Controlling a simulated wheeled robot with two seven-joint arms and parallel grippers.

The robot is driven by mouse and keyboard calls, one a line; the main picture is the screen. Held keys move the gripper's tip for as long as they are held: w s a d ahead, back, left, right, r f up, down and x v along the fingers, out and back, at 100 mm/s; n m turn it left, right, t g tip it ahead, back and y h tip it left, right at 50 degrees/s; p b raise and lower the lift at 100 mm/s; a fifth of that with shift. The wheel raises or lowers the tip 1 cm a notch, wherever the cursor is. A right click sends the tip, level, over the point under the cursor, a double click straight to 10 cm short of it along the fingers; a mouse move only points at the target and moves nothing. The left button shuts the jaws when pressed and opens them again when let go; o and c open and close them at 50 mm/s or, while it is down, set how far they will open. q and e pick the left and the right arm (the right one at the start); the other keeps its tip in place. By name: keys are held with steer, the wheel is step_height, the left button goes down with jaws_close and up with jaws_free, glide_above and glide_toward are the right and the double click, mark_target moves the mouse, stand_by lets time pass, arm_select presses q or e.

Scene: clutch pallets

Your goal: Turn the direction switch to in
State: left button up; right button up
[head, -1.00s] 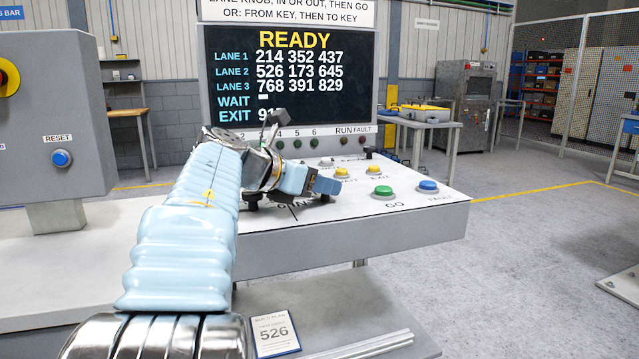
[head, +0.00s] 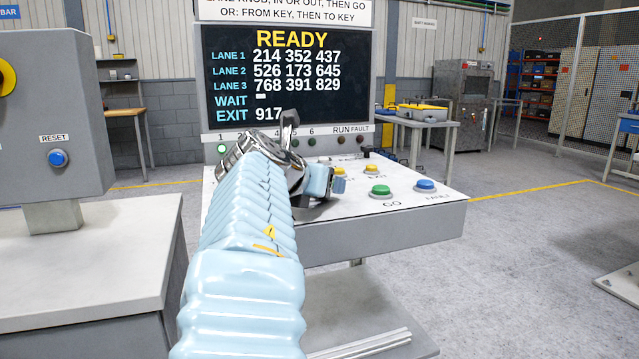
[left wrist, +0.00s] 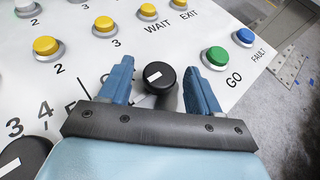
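My left gripper (left wrist: 158,82) is open over the console (head: 430,205). In the left wrist view, its two blue fingers stand on either side of a black round knob (left wrist: 160,84) with a white pointer mark. Gaps show between the knob and both fingers. The knob's in and out labels are not readable, being partly covered by the gripper. A second black knob (left wrist: 22,160), near the numbers 3 and 4, shows at the lower left. In the head view, my left gripper (head: 338,184) is low over the console and my arm hides the knobs. My right gripper is not in view.
Right of the gripper are a green GO button (left wrist: 214,58) and a blue FAULT button (left wrist: 244,37). The screen (head: 290,75) reads READY.

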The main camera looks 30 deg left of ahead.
arm_select(q)
steer(key=v, duration=1.4)
steer(key=shift+f, duration=0.1)
